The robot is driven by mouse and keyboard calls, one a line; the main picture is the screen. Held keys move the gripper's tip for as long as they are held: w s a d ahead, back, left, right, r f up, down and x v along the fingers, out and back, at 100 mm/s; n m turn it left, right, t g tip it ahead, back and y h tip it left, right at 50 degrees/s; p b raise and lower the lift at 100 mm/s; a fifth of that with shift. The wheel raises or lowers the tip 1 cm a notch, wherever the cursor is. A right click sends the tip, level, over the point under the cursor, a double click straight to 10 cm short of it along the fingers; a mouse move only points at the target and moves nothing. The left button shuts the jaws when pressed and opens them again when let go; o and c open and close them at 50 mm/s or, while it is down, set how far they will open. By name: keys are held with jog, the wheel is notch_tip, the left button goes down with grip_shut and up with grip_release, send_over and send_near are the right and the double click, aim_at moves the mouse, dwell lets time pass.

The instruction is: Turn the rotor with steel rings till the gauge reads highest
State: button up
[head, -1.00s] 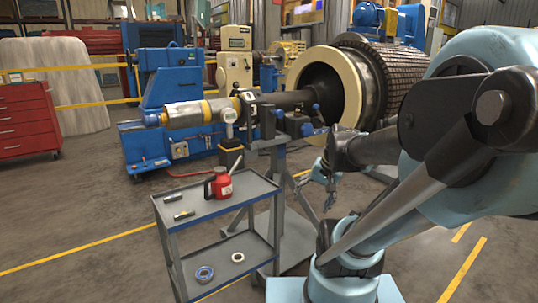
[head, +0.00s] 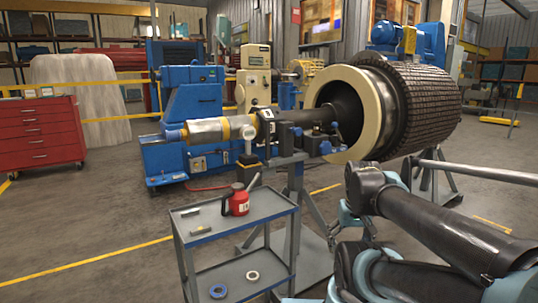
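A large rotor (head: 425,108) with a dark, ribbed body lies level on stands. A cream ring (head: 347,140) is at its near end, with a steel-coloured ring behind it. Its dark shaft (head: 300,117) runs left to a silver section with yellow bands (head: 205,131). My dark arm links fill the lower right. Light blue parts (head: 355,220) near the arm's bend may belong to my gripper; its fingers are not clear. No contact with the rotor shows.
A blue machine (head: 187,105) is behind the shaft. Floor at left is open.

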jog(key=shift+w+f, duration=0.2)
jog(key=shift+w, duration=0.25)
dwell(1.4)
jog(key=w+a+r+n+t+y, duration=0.15)
jog(key=w+a+r+y, duration=0.3)
jog(key=w, duration=0.55)
jog(key=n+t+y, duration=0.3)
jog(key=t+y, duration=0.3)
jog(key=t, duration=0.5)
send_near(327, 149)
jog(key=x, duration=1.1)
jog(key=shift+w+a, duration=0.1)
jog(key=shift+w, duration=0.05)
